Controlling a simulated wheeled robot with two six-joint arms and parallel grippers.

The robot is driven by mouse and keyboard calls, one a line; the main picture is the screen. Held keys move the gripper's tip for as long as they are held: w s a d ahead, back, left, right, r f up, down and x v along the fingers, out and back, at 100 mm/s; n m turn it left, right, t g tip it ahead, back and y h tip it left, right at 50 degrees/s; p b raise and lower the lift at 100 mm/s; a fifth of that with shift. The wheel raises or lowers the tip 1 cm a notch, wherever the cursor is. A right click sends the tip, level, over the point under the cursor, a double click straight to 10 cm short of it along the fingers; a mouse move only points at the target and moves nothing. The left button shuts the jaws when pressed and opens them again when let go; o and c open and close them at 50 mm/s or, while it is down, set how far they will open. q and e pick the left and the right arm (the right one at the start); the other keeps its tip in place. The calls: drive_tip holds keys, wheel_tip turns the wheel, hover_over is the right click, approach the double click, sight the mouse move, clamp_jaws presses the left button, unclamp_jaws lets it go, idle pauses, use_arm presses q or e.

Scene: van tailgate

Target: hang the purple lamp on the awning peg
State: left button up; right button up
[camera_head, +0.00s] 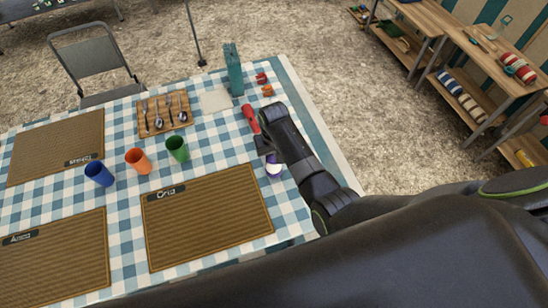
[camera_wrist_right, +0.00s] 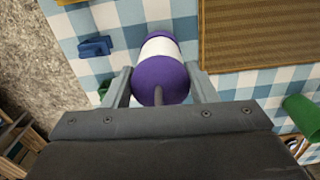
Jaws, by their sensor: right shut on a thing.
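The purple lamp (camera_head: 274,168) has a white middle band between purple ends. It is at the right side of the checked table, partly hidden by my right gripper (camera_head: 268,153). In the right wrist view the lamp (camera_wrist_right: 158,80) sits between the two fingers of my right gripper (camera_wrist_right: 161,88), which is shut on it. A thin grey rod shows at the lamp's near end. I cannot tell whether the lamp touches the tablecloth. The awning peg is not visible in either view. My left gripper is not in view.
The table holds a brown placemat (camera_head: 207,217), a green cup (camera_head: 177,149), an orange cup (camera_head: 138,161), a blue cup (camera_head: 99,174) and a cutlery board (camera_head: 165,115). A red object (camera_head: 250,118) lies near my right gripper. A blue clip (camera_wrist_right: 95,47) lies left of the lamp. Wooden shelves (camera_head: 480,60) stand far right.

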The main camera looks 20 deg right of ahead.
drive_tip(key=shift+f+p, duration=0.3)
drive_tip(key=shift+p, duration=0.05)
drive_tip(key=shift+f, duration=0.5)
drive_tip(key=shift+f, duration=0.1)
drive_tip(key=shift+f, duration=0.15)
drive_tip(key=o, duration=1.1)
